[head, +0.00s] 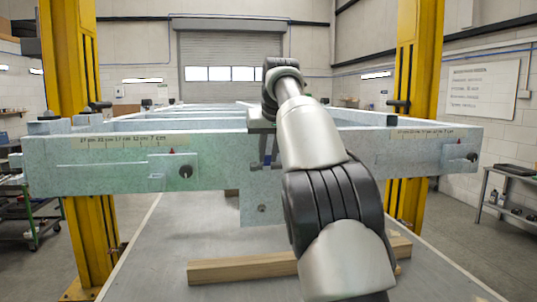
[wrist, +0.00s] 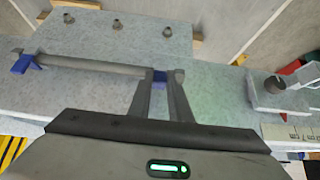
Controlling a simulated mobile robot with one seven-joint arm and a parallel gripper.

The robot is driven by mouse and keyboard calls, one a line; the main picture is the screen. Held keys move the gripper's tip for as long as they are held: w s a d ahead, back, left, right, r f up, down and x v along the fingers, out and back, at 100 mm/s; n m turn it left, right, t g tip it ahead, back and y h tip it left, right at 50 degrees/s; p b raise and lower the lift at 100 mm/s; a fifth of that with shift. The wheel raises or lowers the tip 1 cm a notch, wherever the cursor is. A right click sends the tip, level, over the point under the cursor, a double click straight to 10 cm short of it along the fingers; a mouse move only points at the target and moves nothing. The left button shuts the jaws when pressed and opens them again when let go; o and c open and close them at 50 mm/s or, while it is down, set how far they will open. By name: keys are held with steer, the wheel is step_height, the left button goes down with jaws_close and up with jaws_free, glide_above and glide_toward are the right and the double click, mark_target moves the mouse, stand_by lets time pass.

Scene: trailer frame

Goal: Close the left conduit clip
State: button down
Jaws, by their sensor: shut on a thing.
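In the wrist view a grey conduit (wrist: 95,65) lies across the pale mottled frame face. A blue clip (wrist: 22,63) sits near its left end, with a small grey piece sticking out beside it; I cannot tell whether it is open. A second blue clip (wrist: 160,76) near the right end lies between the fingertips of my gripper (wrist: 161,80). My fingers are close together on that clip. In the head view my arm hides most of the clip area, and only a conduit end (head: 257,168) and a bit of blue show below the beam.
A plate with several round studs (wrist: 117,24) lies beyond the conduit. A bracket with a round knob (wrist: 275,84) stands to the right. The head view shows the long trailer beam (head: 100,160), a timber (head: 240,269) on the table and yellow posts (head: 70,120) either side.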

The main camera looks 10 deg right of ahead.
steer(key=shift+f, duration=0.2)
steer(key=c, duration=1.6)
jaws_free()
steer(key=shift+w, duration=0.1)
steer(key=shift+r, duration=0.1)
steer(key=v, duration=0.7)
steer(key=shift+s+r, duration=0.2)
steer(key=shift+s, duration=0.05)
